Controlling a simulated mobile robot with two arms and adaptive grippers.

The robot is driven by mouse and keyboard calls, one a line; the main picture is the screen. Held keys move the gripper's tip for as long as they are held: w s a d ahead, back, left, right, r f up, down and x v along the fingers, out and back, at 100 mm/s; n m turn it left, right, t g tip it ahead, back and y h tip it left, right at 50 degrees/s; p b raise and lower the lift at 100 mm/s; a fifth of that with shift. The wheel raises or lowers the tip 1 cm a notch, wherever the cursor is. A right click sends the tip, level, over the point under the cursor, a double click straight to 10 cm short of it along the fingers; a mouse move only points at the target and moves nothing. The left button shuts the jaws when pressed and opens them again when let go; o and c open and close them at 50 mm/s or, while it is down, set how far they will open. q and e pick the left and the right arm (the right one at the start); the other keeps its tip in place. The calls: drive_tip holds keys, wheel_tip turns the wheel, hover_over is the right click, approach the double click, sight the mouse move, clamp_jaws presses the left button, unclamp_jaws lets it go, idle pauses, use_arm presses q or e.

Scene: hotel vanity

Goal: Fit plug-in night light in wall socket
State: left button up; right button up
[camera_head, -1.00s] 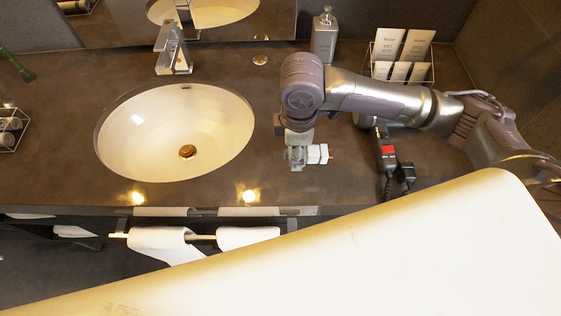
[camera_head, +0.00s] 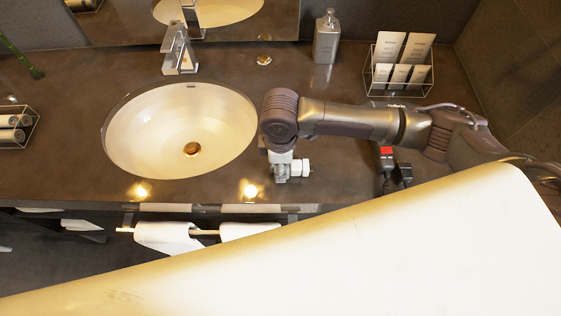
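My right arm reaches in from the right over the counter. Its gripper (camera_head: 281,176) points down just right of the basin, near the counter's front edge. A small white thing, which looks like the night light (camera_head: 300,168), sticks out to the right from between the fingers. The gripper looks shut on it; the fingers are small and partly hidden. My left gripper is not in view. I cannot make out a wall socket in this view.
The basin (camera_head: 125,145) with its faucet (camera_head: 179,50) lies left of the gripper. A soap bottle (camera_head: 326,38) and a wire rack of cards (camera_head: 432,80) stand at the back. A black device with a red part (camera_head: 387,152) lies right. A towel rail (camera_head: 205,232) runs in front below.

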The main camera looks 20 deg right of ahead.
drive_tip(key=o, duration=1.1)
drive_tip(key=shift+f, duration=0.1)
drive_tip(key=shift+o, duration=0.2)
drive_tip(key=shift+f+b, duration=0.2)
drive_tip(key=shift+b, duration=0.35)
drive_tip(key=r+b, duration=0.1)
drive_tip(key=r, duration=0.3)
drive_tip(key=shift+w+r+b, duration=0.15)
drive_tip(key=shift+w+b, duration=0.05)
drive_tip(key=shift+b, duration=0.2)
wheel_tip(320, 180, up, 10)
